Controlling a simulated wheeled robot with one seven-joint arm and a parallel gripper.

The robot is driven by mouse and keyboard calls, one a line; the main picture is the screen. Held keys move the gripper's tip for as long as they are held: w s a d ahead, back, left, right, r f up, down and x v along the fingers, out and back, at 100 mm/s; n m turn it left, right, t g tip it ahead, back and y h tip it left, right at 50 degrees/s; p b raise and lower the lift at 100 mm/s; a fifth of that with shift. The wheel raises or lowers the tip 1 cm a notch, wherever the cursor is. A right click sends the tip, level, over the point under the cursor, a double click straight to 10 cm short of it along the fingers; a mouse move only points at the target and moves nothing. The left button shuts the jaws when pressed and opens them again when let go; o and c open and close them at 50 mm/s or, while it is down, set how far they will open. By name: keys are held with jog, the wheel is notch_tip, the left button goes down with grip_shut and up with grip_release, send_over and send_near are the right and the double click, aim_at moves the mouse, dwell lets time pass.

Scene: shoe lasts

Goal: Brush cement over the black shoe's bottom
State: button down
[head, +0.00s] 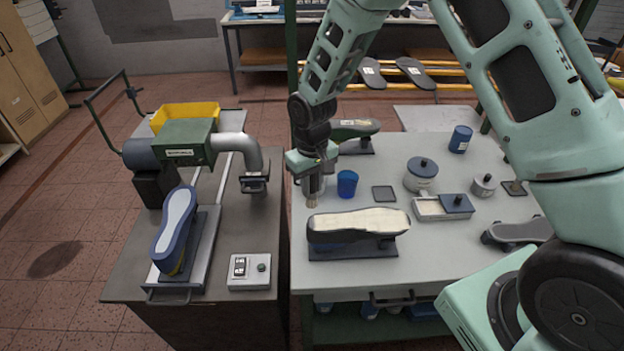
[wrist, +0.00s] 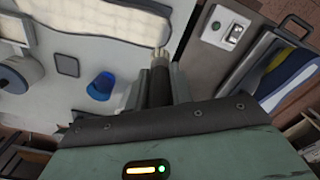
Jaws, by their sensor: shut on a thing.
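The black shoe (head: 325,236) lies bottom up on a dark stand at the table's front left. Its bottom (head: 360,220) is cream-coloured over nearly all its visible face, and it shows in the wrist view (wrist: 108,35). My gripper (head: 314,184) is shut on a brush (head: 311,201), which points down with pale bristles. The brush's dark handle (wrist: 160,85) sits between the fingers in the wrist view. The bristles are just beyond the shoe's left end, behind it in the head view. Whether they touch anything is unclear.
A blue cup (head: 347,183) stands right of my gripper, beside a dark square pad (head: 384,193). A lidded pot (head: 420,175) and a shallow tray (head: 428,209) stand farther right. A blue shoe (head: 174,228) sits at the left machine.

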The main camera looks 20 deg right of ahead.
aim_at(312, 191)
jog(key=shift+r+p, duration=0.95)
jog(key=shift+r, duration=0.85)
